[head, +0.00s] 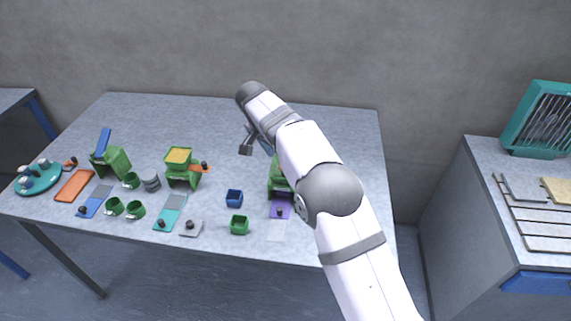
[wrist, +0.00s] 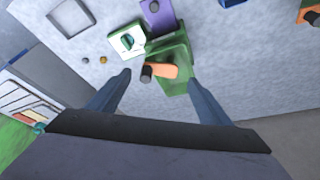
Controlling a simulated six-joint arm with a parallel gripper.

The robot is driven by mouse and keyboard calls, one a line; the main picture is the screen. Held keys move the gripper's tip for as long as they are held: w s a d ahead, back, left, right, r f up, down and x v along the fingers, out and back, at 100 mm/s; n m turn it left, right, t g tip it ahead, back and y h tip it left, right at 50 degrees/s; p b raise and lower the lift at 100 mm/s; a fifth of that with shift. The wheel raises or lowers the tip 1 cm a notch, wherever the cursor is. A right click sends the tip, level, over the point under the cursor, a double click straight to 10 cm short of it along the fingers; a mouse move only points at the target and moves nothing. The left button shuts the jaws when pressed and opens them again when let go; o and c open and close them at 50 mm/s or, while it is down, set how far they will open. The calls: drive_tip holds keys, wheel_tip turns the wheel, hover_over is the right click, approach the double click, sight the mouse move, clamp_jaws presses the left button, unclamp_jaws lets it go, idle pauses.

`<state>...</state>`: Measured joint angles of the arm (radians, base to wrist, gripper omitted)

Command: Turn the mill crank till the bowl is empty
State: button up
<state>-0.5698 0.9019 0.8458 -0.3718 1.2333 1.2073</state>
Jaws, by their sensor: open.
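A green mill (wrist: 174,55) with an orange crank (wrist: 162,71) and a dark knob (wrist: 147,73) lies below my gripper (wrist: 159,78) in the wrist view. My gripper is open and empty, its fingers apart on either side of the crank. In the head view this mill (head: 274,178) is largely hidden by my arm; my gripper (head: 247,146) hangs above and behind it. A pale, green-rimmed square part (wrist: 128,40) is beside the mill; I cannot tell whether it holds powder. Another green mill (head: 184,178) stands left, with yellow powder (head: 178,155) on top and an orange crank (head: 199,167).
A purple slide (head: 280,209) is in front of the near mill. Other cups, slides and a teal round tray (head: 38,189) fill the left. The table's back is clear.

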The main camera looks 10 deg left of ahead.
drive_tip(key=v, duration=0.3)
drive_tip(key=shift+r, duration=0.1)
